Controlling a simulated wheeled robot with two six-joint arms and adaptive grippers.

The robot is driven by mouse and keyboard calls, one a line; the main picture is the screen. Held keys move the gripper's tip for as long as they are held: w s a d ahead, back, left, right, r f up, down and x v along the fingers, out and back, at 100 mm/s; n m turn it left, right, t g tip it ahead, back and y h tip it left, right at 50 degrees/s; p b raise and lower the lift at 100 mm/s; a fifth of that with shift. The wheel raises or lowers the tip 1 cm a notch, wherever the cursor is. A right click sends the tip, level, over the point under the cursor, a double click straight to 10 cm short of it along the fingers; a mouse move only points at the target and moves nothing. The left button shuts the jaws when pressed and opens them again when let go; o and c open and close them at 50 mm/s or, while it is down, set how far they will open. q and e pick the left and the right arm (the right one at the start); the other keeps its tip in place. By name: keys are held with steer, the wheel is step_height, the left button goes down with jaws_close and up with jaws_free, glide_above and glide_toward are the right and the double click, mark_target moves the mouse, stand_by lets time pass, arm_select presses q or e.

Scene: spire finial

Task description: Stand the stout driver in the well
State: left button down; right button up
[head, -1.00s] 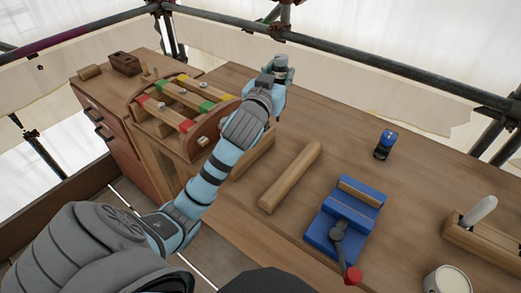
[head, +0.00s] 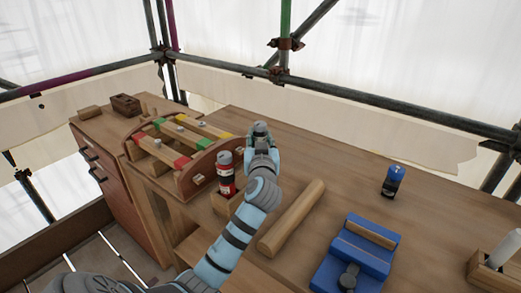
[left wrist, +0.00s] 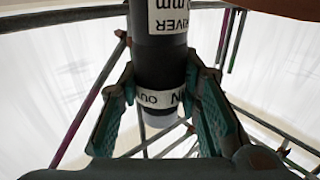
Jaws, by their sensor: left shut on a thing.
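My left gripper (head: 261,140) is over the bench, beyond the long wooden bar. In the left wrist view its two teal fingers (left wrist: 165,110) are shut on a thick black cylinder, the driver (left wrist: 160,55). The driver has white bands with dark print, one reading "DRIVER" upside down, and a pale end between the fingers. In the head view only a small dark part of it shows at the gripper. I cannot pick out the well for certain. A low wooden block (head: 221,206), partly behind my left arm, has a red and black canister (head: 226,174) standing upright at it. My right gripper is not in view.
A wooden bar (head: 292,220) lies right of my arm. A blue vise (head: 352,262) is at the front and a blue-capped item (head: 393,180) stands farther right. A wooden rack with coloured strips (head: 180,150) is at left. Open bench lies behind the bar.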

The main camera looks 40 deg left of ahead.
arm_select(q)
step_height(320, 180, down, 2)
steer(key=shift+f, duration=0.15)
steer(key=c, duration=1.6)
jaws_free()
steer(key=shift+f, duration=0.1)
steer(key=o, duration=0.4)
